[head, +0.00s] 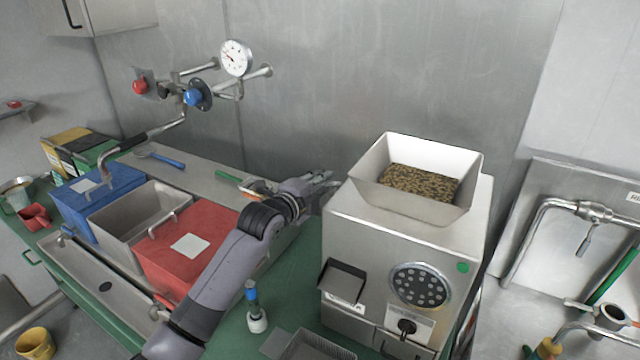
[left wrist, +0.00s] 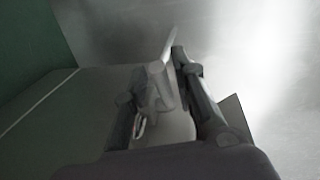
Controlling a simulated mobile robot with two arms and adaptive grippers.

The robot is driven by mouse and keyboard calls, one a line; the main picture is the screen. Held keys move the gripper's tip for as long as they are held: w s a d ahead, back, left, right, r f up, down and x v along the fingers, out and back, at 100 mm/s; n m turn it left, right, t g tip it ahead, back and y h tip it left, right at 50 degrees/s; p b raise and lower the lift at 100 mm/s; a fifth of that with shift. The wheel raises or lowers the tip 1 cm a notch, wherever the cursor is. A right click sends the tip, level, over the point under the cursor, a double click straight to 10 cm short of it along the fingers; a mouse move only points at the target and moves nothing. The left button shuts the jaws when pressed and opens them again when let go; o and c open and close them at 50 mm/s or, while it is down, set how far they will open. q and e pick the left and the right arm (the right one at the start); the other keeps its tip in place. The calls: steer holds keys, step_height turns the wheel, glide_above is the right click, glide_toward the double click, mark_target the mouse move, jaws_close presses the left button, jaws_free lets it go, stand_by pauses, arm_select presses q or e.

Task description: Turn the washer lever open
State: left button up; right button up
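My left arm reaches across the counter, and my left gripper (head: 322,180) is at the back left of the steel grinder, partly hidden behind it. In the left wrist view the gripper's two dark fingers (left wrist: 160,100) stand apart. A pale grey lever-like bar (left wrist: 162,82) rises between them, close to the right finger; I cannot tell if they touch. I cannot tell for sure that this bar is the washer lever. Another small lever (head: 587,240) hangs under a tap at the far right, by a partly cut-off label. My right gripper is not in view.
The grinder (head: 375,240) with a hopper of beans (head: 420,182) stands right of my arm. Red (head: 185,245) and blue (head: 100,200) boxes sit on its left. A pressure gauge (head: 235,58) and valves are on the back wall.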

arm_select(q)
steer(key=shift+o, duration=0.2)
steer(key=shift+r, duration=0.1)
steer(key=v, duration=1.2)
steer(key=shift+a, duration=0.1)
